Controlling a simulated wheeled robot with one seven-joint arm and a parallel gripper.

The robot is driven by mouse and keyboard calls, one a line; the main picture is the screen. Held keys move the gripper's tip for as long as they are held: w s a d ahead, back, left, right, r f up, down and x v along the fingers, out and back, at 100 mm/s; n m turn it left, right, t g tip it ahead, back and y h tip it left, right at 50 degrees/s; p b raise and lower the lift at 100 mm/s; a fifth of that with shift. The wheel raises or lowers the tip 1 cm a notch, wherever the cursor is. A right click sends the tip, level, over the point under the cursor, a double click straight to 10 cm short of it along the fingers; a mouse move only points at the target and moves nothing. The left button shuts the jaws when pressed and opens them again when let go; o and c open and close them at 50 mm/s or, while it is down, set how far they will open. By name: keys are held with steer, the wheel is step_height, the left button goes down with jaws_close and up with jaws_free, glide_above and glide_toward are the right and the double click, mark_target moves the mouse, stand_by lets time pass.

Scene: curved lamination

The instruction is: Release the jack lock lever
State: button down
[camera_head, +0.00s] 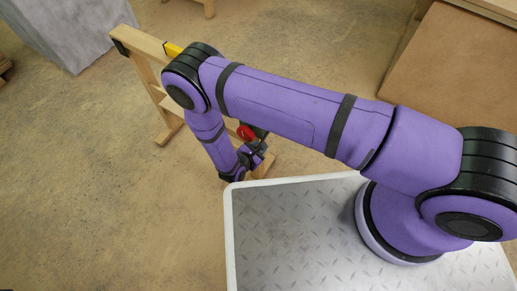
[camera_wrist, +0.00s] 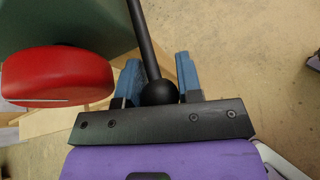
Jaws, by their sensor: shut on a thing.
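The lever is a black rod (camera_wrist: 145,40) with a round black ball knob (camera_wrist: 159,93) at its lower end in the wrist view. My gripper (camera_wrist: 158,68) has its two blue fingers on either side of the knob and is shut on the lever. A red round disc (camera_wrist: 55,76) is just left of the left finger, in front of a dark green body (camera_wrist: 85,25). In the head view, my gripper (camera_head: 256,150) is beyond the platform's edge, close beside the red disc (camera_head: 245,132). The lever is too small to make out there.
A wooden frame (camera_head: 140,42) with a yellow piece (camera_head: 172,49) stands behind my arm. A large brown panel (camera_head: 450,65) is at the upper right, and a grey block (camera_head: 65,25) is at the upper left. The concrete floor (camera_head: 100,180) on the left is clear.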

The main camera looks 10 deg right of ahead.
steer(key=shift+r, duration=0.1)
stand_by(0.3)
steer(key=c, duration=0.8)
jaws_free()
steer(key=shift+a, duration=0.1)
